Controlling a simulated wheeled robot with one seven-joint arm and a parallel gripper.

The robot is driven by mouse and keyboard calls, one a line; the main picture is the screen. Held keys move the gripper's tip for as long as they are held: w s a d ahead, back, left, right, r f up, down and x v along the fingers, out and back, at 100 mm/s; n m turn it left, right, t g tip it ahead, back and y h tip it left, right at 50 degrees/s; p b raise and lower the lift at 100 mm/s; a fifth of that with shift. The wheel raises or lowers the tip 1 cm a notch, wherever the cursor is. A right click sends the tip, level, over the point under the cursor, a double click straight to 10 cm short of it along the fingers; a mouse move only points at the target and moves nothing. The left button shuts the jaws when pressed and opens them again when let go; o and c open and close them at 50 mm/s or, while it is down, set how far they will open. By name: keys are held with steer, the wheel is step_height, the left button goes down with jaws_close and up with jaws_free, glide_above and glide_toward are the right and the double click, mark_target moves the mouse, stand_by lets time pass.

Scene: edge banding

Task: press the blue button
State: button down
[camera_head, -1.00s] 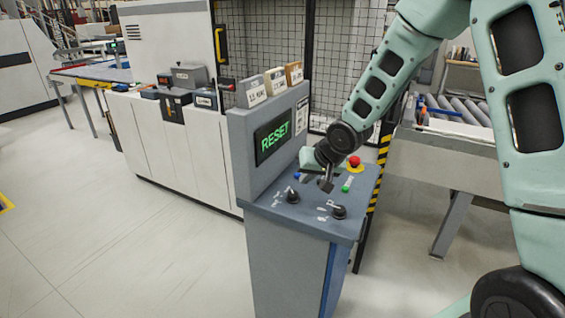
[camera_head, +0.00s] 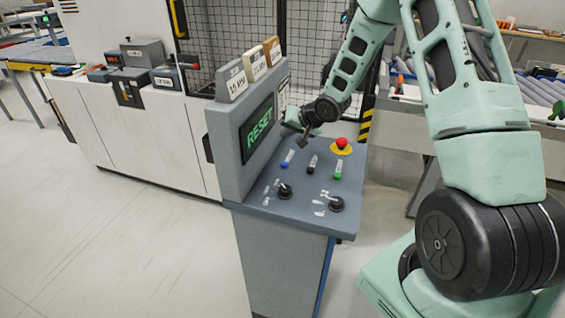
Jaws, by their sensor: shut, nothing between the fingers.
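The blue button (camera_head: 284,165) is small and sits on the sloped top of the grey control console (camera_head: 262,206), left of a black button (camera_head: 310,168) and a green button (camera_head: 337,176). My gripper (camera_head: 303,142) is shut and empty. It hangs above and behind the row of buttons, apart from the blue button, with its fingers angled down. The blue button is in clear view. The console's screen (camera_head: 257,132) reads RESET in green letters.
A red mushroom button (camera_head: 341,143) on a yellow disc stands close right of my gripper. Two black knobs (camera_head: 285,190) (camera_head: 336,204) are at the panel's front. The upright screen housing borders the panel's left. Mesh fencing (camera_head: 235,45) stands behind.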

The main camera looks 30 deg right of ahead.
steer(key=b, duration=0.7)
glide_above(287, 165)
step_height(287, 165, down, 7)
steer(key=shift+f, duration=0.1)
steer(key=shift+f+b, duration=0.45)
steer(key=shift+f, duration=0.35)
steer(key=shift+f, duration=0.15)
stand_by(0.9)
steer(key=shift+f, duration=0.25)
steer(key=shift+f+b, duration=0.4)
steer(key=shift+f, duration=0.1)
stand_by(0.7)
steer(key=shift+r, duration=0.1)
steer(key=shift+r+p, duration=0.8)
steer(key=shift+p, duration=0.15)
steer(key=shift+r, duration=0.15)
